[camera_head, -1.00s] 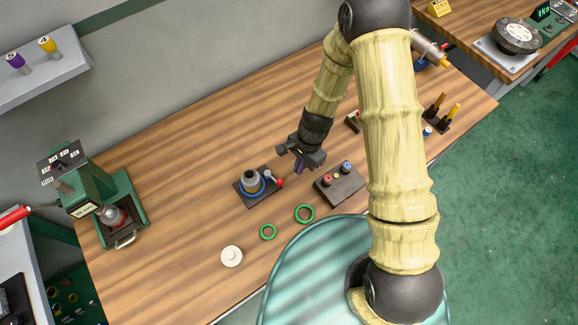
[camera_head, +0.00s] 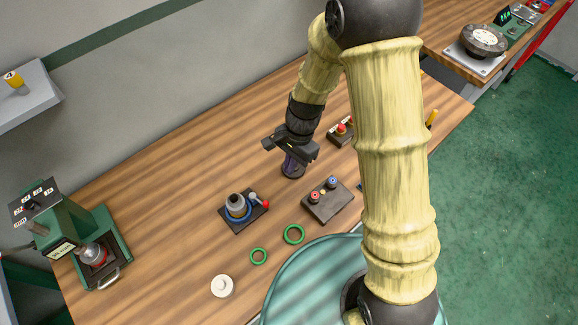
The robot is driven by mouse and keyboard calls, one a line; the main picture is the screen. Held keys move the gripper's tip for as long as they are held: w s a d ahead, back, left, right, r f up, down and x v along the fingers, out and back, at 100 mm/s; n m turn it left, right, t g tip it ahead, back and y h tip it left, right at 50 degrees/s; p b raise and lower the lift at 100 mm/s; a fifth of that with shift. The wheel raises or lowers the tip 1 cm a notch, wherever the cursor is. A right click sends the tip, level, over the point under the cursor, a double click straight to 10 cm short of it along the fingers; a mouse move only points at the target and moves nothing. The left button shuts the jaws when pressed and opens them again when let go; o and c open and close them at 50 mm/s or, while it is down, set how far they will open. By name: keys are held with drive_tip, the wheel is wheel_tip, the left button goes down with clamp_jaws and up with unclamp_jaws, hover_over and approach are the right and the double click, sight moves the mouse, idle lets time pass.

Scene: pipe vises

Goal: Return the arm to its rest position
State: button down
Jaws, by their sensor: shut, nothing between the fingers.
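My gripper (camera_head: 291,168) hangs over the back middle of the wooden table, pointing down, at the end of my tan, bamboo-like arm. Its fingers are shut. A dark purple piece shows at the finger end; I cannot tell whether it is the fingers or something below them. The arm is bent, its upper links crossing the right side of the view and hiding part of the table. My gripper is apart from the small vise (camera_head: 238,207) on a dark plate, which lies nearer to me and to the left.
A two-button box (camera_head: 328,200), green rings (camera_head: 293,234) and a white disc (camera_head: 222,286) lie near the front. A green press (camera_head: 88,246) stands at left. A small box with a red button (camera_head: 341,130) is right of my gripper. The table's left middle is clear.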

idle(0.3)
drive_tip(key=s+d+r+n+t+h, duration=0.1)
drive_tip(key=d+r+n, duration=0.3)
drive_tip(key=d, duration=0.5)
drive_tip(key=s+d+r+n+t, duration=0.3)
drive_tip(key=d+r, duration=0.6)
drive_tip(key=d, duration=0.1)
drive_tip(key=shift+s+r+n+t+h, duration=0.15)
drive_tip(key=shift+s+n+t+h, duration=0.25)
drive_tip(key=shift+a, duration=0.1)
